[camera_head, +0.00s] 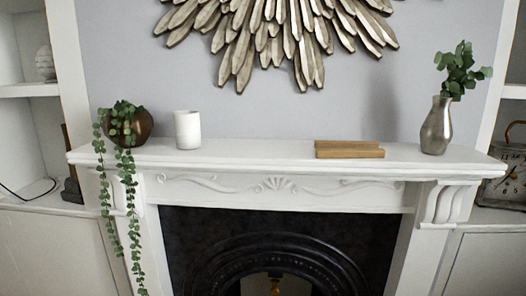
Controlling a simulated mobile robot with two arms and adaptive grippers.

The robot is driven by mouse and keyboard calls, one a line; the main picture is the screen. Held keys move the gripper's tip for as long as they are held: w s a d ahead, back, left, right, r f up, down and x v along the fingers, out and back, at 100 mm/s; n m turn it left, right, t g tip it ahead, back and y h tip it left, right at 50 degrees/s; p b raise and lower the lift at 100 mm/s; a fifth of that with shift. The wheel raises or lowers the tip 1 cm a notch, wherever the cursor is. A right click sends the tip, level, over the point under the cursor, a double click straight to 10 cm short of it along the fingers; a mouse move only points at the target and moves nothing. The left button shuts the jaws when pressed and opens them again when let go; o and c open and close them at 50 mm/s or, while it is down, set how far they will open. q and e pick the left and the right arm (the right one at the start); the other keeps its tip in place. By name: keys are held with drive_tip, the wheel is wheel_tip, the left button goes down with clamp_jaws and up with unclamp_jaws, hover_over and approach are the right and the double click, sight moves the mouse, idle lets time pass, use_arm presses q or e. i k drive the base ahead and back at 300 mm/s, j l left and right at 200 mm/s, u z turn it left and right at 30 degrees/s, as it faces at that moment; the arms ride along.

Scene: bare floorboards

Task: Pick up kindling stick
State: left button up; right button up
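Light brown kindling sticks (349,153) lie flat on the white mantel shelf, right of its middle. They look like a small stack with their long sides along the shelf, and I cannot tell exactly how many there are. Neither of my grippers shows in the head view, so nothing in view is touching the sticks.
On the mantel (240,155) stand a trailing plant in a bronze pot (140,127), a white cup (188,130) and a silver vase with leaves (437,126). A sunburst decoration (275,30) hangs above. A dark fireplace (270,240) is below. The shelf between cup and sticks is clear.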

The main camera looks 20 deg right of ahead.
sight(318, 144)
drive_tip(key=z, duration=1.3)
